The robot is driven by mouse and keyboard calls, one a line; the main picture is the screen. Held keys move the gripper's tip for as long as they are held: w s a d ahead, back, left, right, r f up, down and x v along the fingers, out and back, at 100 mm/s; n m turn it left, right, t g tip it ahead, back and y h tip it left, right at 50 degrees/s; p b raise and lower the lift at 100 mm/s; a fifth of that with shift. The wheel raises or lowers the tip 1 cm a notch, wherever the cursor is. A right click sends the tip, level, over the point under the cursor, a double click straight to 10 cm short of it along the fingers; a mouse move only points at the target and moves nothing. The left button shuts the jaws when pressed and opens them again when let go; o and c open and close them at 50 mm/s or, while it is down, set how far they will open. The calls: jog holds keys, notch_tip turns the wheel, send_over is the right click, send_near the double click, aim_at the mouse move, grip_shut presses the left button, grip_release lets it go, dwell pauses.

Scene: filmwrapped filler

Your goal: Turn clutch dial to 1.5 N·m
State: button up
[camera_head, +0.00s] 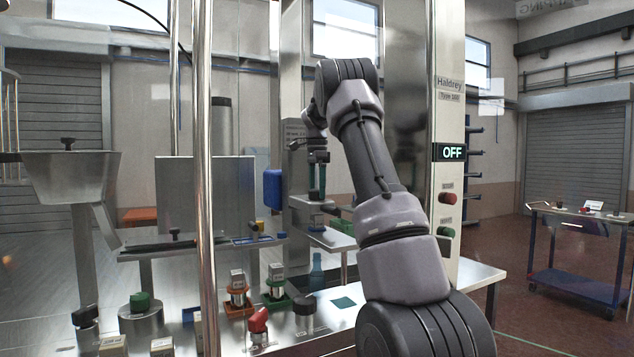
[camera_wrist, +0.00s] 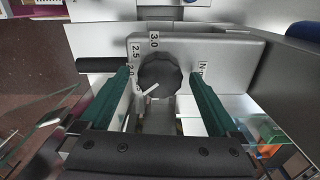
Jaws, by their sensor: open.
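The clutch dial (camera_wrist: 160,74) is a dark, ridged round knob on a grey metal housing (camera_wrist: 220,52) in the wrist view. Its white pointer line points to the lower left. The marks 3.0, 2.5 and 2.0 run down its left side; lower marks are partly hidden, so the exact setting cannot be told. My gripper (camera_wrist: 161,77) is open, its two teal fingers on either side of the dial with visible gaps. In the head view my gripper (camera_head: 317,178) reaches in at the machine, and the dial cannot be made out there.
A shiny vertical post (camera_head: 203,200) stands left of my arm. A panel with an OFF sign (camera_head: 452,152) stands to the right. Below are a red knob (camera_head: 258,320), a black knob (camera_head: 304,305) and a blue bottle (camera_head: 317,270). A blue cart (camera_head: 580,255) stands far right.

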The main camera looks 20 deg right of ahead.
notch_tip(320, 180, up, 10)
jog(key=shift+r, duration=0.25)
dwell(0.5)
jog(key=s+a+r+n+t, duration=0.1)
jog(key=s+a+n, duration=0.25)
jog(key=s, duration=0.35)
jog(key=s+a+r+n+t+y, duration=0.1)
jog(key=s+a+n+t, duration=0.1)
jog(key=s+a, duration=0.35)
jog(key=s+a+r+n+t, duration=0.1)
jog(key=s+a+n, duration=0.15)
jog(key=s, duration=0.55)
jog(key=s+a+f+n+t, duration=0.1)
jog(key=s+a+f+n, duration=0.2)
jog(key=s+f, duration=0.3)
jog(key=s+a+f+n+t+y, duration=0.1)
jog(key=s+a+f+n+t, duration=0.1)
jog(key=s+f, duration=0.4)
jog(key=s+a+n, duration=0.1)
jog(key=s+a, duration=0.1)
jog(key=s, duration=0.2)
jog(key=shift+s+f, duration=0.2)
jog(key=shift+s, duration=0.05)
